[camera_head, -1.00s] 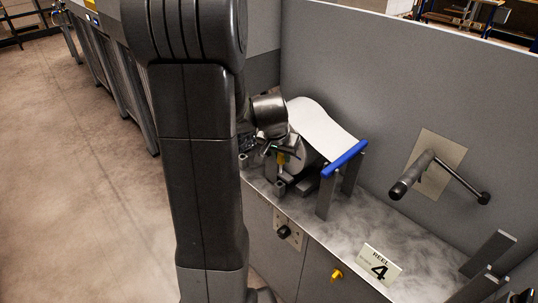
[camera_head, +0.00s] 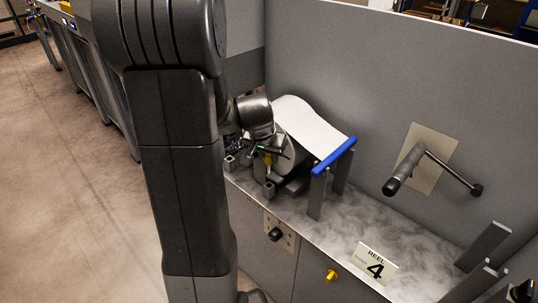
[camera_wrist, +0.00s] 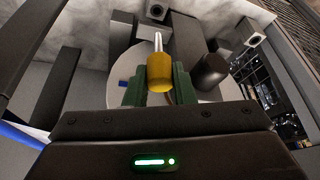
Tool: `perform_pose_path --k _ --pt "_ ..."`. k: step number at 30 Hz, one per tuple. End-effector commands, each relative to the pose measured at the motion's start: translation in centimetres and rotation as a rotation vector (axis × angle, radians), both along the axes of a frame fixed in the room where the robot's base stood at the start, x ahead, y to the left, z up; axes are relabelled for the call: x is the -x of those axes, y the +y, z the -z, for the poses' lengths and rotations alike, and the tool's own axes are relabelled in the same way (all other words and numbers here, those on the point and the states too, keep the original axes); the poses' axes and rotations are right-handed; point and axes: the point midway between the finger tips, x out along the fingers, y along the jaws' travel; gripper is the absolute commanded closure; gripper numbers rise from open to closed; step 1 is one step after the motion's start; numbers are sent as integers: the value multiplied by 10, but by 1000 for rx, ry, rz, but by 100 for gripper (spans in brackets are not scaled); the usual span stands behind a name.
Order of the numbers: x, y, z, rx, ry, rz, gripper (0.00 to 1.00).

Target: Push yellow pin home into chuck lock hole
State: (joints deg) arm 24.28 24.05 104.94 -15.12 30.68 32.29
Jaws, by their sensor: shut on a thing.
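The yellow pin (camera_wrist: 160,72) is held in my gripper (camera_wrist: 158,88). Its yellow grip sits between the two green finger pads, and its silver shank points away from the gripper in the wrist view. A small block with a round hole (camera_wrist: 156,11) shows just beyond the shank's tip; I cannot tell whether it is the chuck lock. The shank and that block look apart, but the depth is unclear. In the head view the yellow pin (camera_head: 267,159) is a small spot beside the reel, with my gripper (camera_head: 262,150) partly hidden by my wrist.
A white paper reel (camera_head: 306,122) with a loose sheet lies behind the pin, leading to a blue bar (camera_head: 335,156) on posts. A second holed block (camera_wrist: 255,40) and a dark cylinder (camera_wrist: 212,70) stand to the right in the wrist view. A "REEL 4" sign (camera_head: 375,264) stands on the bench.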

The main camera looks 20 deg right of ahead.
Motion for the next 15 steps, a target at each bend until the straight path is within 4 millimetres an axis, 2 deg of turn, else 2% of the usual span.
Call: perform_pose_path --k 1,6,15 --pt "0 0 10 0 0 0 100" --pt "0 0 28 0 0 0 100" --pt "0 0 41 0 0 0 100"
